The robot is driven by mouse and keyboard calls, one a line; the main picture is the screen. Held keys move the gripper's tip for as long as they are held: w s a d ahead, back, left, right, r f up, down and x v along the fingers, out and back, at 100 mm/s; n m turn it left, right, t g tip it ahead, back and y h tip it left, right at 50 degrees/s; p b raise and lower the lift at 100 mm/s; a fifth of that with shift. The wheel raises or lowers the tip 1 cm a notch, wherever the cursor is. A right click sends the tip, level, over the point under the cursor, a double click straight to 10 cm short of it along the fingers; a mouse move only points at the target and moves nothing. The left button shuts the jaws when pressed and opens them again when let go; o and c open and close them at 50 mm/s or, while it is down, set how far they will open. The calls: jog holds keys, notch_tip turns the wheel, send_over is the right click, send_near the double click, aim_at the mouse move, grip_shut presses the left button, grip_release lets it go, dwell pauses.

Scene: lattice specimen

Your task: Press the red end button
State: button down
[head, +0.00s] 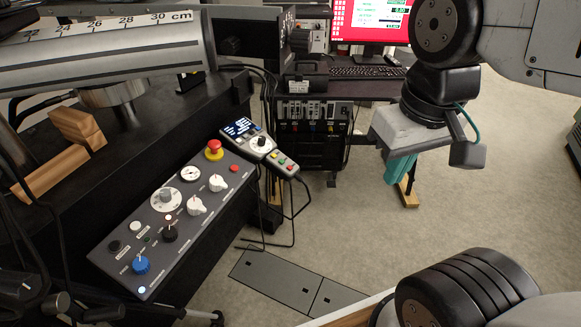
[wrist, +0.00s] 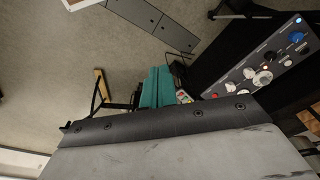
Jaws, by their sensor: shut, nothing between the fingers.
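A slanted grey control panel (head: 185,215) lies left of centre in the head view. At its far end are a red mushroom button on a yellow collar (head: 214,150) and a smaller flat red button (head: 234,168). I cannot tell which one the task means. The panel also shows at the right of the wrist view (wrist: 262,68), with a small red spot (wrist: 215,96) at its near end. My gripper (head: 398,174) has teal fingers, shut and empty, hanging in the air well right of the panel. The fingers also show in the wrist view (wrist: 158,86).
A hand pendant with coloured buttons (head: 281,163) and a small display box (head: 248,135) sit beside the panel's far end, with cables hanging down. A desk with a keyboard (head: 368,72) and red monitor (head: 368,20) stands behind. Open floor (head: 340,215) lies between panel and gripper.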

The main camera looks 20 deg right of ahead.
dwell(0.4)
jog(key=w+d+f+n+t+h, duration=0.1)
jog(key=w+d+f+n, duration=0.3)
jog(key=w+f, duration=0.7)
jog(key=w+d+f+n+t+h, duration=0.1)
jog(key=w+d+f, duration=0.5)
jog(key=w+f, duration=0.5)
jog(key=w+a+f+n+t+y, duration=0.3)
jog(key=w+a+n+t+y, duration=0.15)
jog(key=w, duration=0.55)
jog(key=w+a+r+n+t+y, duration=0.2)
jog(key=a+r+n+y, duration=0.1)
jog(key=a+r+n, duration=0.1)
jog(key=shift+w+a+r, duration=0.35)
jog(key=shift+a+r, duration=0.35)
jog(key=shift+a, duration=0.2)
